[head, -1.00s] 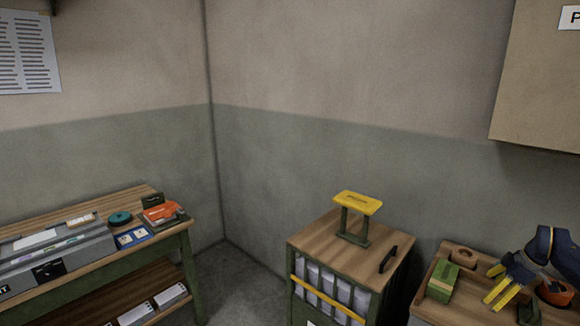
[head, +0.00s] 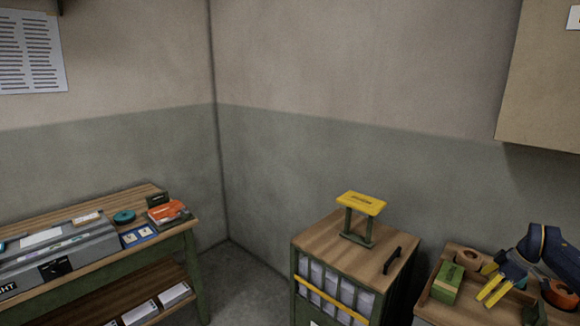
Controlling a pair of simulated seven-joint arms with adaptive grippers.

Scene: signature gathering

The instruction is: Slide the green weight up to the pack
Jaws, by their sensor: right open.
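A green block (head: 447,283) with a tan band on top sits at the left of the wooden surface on the right; it may be the weight or the pack, I cannot tell which. A dark green piece (head: 530,312) shows at the bottom edge, partly cut off. My right gripper (head: 490,284), dark blue with yellow fingers, is open and empty, a little right of the green block and apart from it. My left gripper is not in view.
A brown ring (head: 468,259) and an orange round thing (head: 560,294) lie around my right gripper. A wooden-topped cabinet (head: 325,238) with a yellow-topped stand (head: 361,203) is left of it. A table at far left holds a teal disc (head: 124,217) and orange pack (head: 169,212).

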